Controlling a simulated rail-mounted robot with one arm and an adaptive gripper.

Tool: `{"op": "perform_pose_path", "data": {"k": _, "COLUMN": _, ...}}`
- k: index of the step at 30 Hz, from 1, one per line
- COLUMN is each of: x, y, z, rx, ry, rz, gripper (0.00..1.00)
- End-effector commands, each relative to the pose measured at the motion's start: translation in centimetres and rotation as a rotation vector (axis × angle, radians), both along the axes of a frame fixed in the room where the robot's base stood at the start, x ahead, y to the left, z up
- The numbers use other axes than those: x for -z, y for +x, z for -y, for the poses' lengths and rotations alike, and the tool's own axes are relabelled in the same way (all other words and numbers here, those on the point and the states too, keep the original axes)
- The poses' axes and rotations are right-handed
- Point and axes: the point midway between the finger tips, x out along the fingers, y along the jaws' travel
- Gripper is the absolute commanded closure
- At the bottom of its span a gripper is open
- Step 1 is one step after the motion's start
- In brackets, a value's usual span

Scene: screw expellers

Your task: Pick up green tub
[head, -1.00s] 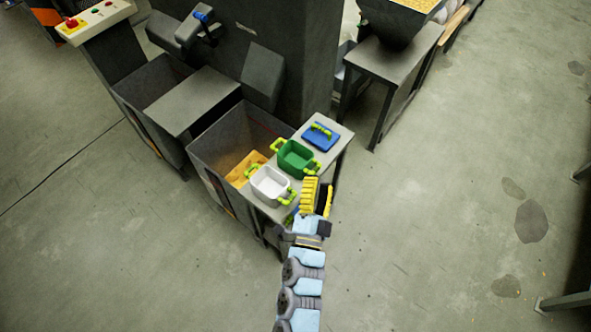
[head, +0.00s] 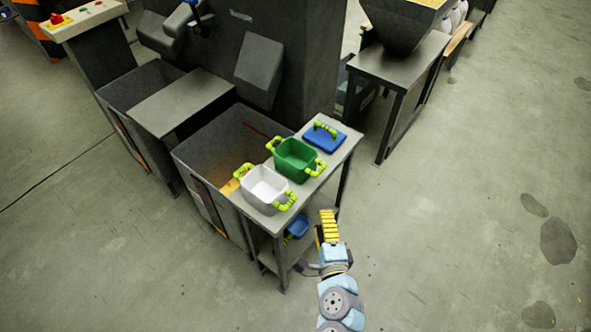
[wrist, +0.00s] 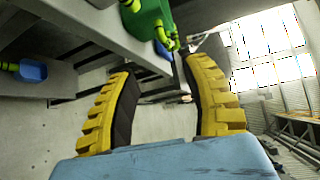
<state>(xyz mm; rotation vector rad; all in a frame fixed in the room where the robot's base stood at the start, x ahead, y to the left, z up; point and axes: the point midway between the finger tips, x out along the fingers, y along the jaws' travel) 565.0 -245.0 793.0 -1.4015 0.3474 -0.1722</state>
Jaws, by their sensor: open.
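The green tub (head: 294,160) stands on the small grey table (head: 334,166), with a lime-green handle on each of two opposite sides. It sits between a white tub (head: 264,189) and a blue lid (head: 324,138). My gripper (head: 328,216) is in front of the table's right edge, apart from the tub. In the wrist view my gripper (wrist: 165,85) has its two yellow ribbed fingers spread with nothing between them. The green tub (wrist: 146,18) shows there at the top, beyond the fingers, partly cut off by the frame.
A blue item (head: 297,228) lies on the table's lower shelf; it also shows in the wrist view (wrist: 33,70). A dark open bin (head: 215,150) with yellow material adjoins the table's left side. The floor (head: 430,230) at right is clear.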

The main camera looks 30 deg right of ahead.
Motion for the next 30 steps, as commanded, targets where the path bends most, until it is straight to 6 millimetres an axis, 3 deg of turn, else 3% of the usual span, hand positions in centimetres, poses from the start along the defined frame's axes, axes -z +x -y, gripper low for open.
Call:
{"op": "perform_pose_path", "data": {"k": 5, "x": 0.3, "y": 0.6, "z": 0.1, "rx": -0.01, "ry": 0.01, "rz": 0.003, "gripper": 0.52}}
{"op": "perform_pose_path", "data": {"k": 30, "x": 1.7, "y": 9.8, "z": 3.2, "rx": -0.009, "ry": 0.009, "rz": 0.002, "gripper": 0.52}}
